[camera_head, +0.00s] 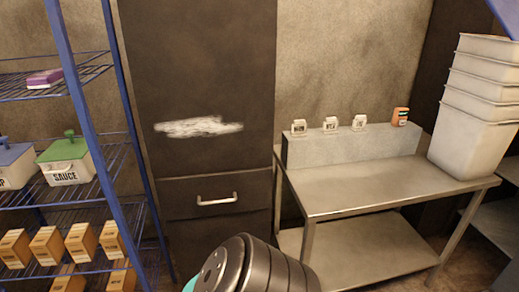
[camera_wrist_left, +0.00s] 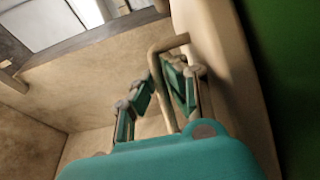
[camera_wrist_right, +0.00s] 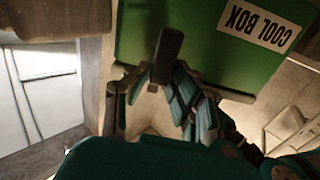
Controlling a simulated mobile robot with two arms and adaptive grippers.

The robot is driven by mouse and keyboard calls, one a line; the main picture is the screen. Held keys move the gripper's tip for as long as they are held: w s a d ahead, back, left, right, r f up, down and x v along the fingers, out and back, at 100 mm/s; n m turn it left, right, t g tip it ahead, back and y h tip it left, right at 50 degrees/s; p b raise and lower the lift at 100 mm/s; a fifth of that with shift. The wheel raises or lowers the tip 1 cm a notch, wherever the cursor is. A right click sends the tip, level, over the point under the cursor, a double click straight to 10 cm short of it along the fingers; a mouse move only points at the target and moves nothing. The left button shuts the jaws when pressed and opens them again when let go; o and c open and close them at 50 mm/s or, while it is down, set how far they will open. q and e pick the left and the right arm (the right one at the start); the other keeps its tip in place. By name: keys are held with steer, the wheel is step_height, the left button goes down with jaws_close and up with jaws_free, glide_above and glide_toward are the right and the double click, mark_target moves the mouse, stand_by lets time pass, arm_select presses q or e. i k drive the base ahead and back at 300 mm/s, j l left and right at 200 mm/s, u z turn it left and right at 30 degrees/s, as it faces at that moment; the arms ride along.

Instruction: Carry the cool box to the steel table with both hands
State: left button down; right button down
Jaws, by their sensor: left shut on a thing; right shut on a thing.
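The cool box fills the right edge of the left wrist view as a green wall (camera_wrist_left: 290,70). In the right wrist view its green side (camera_wrist_right: 190,25) bears a white COOL BOX label. My left gripper (camera_wrist_left: 165,90) is shut on a tan bent handle bar (camera_wrist_left: 156,68) beside the box. My right gripper (camera_wrist_right: 163,85) is shut on a dark handle (camera_wrist_right: 168,45) against the green side. The head view does not show the box; my dark arm covers its bottom middle. The steel table (camera_head: 390,187) stands at the right in the head view.
On the table, several small cartons and an orange container (camera_head: 400,117) stand on a grey back ledge (camera_head: 350,149); stacked white tubs (camera_head: 470,145) stand at its right end. Its front top is clear. A blue shelf rack (camera_head: 75,90) with boxes is at left, a dark door (camera_head: 205,75) between.

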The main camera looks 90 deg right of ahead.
mark_target(372, 176)
steer(key=k+z, duration=0.1)
steer(key=z, duration=0.4)
steer(key=k+j+z, duration=0.1)
steer(key=z, duration=0.35)
steer(key=k+z, duration=0.15)
steer(key=z, duration=0.35)
steer(key=k+l+z, duration=0.1)
steer(key=z, duration=0.9)
steer(key=k+l+z, duration=0.1)
steer(key=l+z, duration=0.15)
steer(key=z, duration=0.2)
steer(key=l+z, duration=0.15)
steer(key=z, duration=0.35)
steer(key=i+j+z, duration=0.15)
steer(key=z, duration=0.3)
steer(key=i+j+z, duration=0.15)
steer(key=j+z, duration=0.25)
steer(key=l, duration=0.1)
